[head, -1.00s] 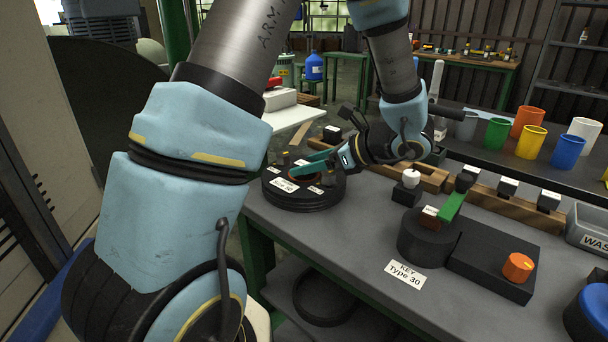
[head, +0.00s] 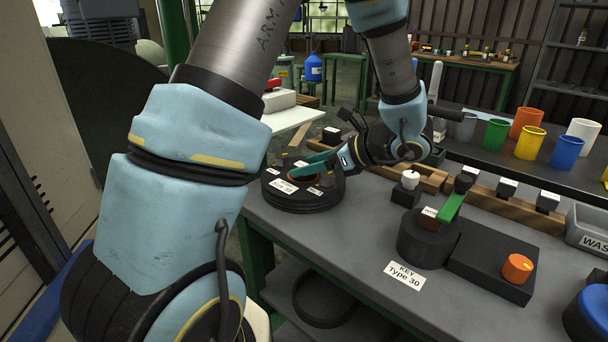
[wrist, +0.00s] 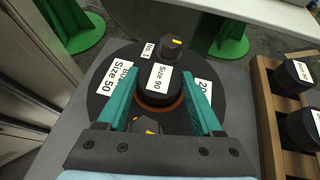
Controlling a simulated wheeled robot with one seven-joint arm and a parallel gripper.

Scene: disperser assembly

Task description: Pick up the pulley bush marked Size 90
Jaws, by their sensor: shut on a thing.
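The pulley bush marked Size 90 (wrist: 163,78) is a dark round piece with a white label, upright at the middle of a black pulley disc (wrist: 210,75) on the bench. An orange-brown ring (wrist: 160,110) shows around its lower part. My gripper (wrist: 163,92) has its green jaws on both sides of the bush and is shut on it. In the head view, my gripper (head: 312,165) reaches over the stacked black disc (head: 320,203) from the right; the jaws partly hide the bush there.
Other labelled bushes (wrist: 295,75) stand in a wooden rack on the right. A dark peg with a yellow mark (wrist: 172,45) stands on the disc. A black key fixture with a green lever (head: 453,207) stands on the bench. The bench front (head: 330,240) is clear.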

